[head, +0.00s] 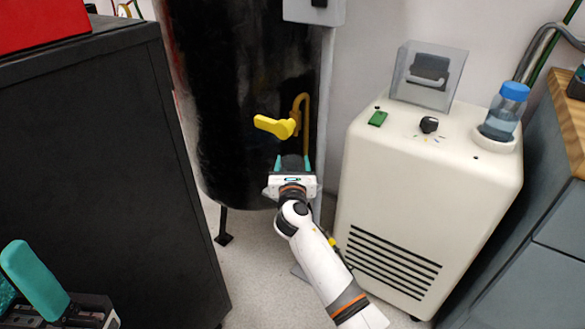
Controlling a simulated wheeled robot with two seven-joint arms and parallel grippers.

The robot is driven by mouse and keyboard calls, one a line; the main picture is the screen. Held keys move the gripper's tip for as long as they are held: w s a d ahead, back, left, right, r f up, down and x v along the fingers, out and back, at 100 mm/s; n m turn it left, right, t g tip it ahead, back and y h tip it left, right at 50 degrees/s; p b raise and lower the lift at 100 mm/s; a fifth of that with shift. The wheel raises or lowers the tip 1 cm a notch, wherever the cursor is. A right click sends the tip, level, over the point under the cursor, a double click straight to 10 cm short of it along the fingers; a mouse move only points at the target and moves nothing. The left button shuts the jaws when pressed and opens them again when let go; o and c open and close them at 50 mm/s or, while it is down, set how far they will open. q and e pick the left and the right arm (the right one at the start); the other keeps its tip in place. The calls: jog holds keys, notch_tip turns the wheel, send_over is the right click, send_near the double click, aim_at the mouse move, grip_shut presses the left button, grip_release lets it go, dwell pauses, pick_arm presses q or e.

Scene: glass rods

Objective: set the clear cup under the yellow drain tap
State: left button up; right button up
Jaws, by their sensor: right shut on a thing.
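The yellow drain tap (275,126) sits low on the front of the dark tank, its lever pointing left. My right gripper (292,162) is just below the tap, close to the tank, with its teal fingers a little apart. It is shut on a see-through thing, which I take to be the clear cup; its outline is hard to make out against the dark tank, and the gripper body hides its lower part. My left gripper (18,285) shows only in part at the bottom left corner; its jaw opening is unclear.
The dark tank (235,80) stands on legs above a grey floor (255,285). A black cabinet (90,160) is at left, with a red box (40,22) on top. A white machine (430,170) at right carries a blue-capped bottle (504,112). Brass piping (304,110) runs behind the tap.

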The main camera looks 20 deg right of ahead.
jog(key=o, duration=1)
jog(key=shift+f, duration=0.1)
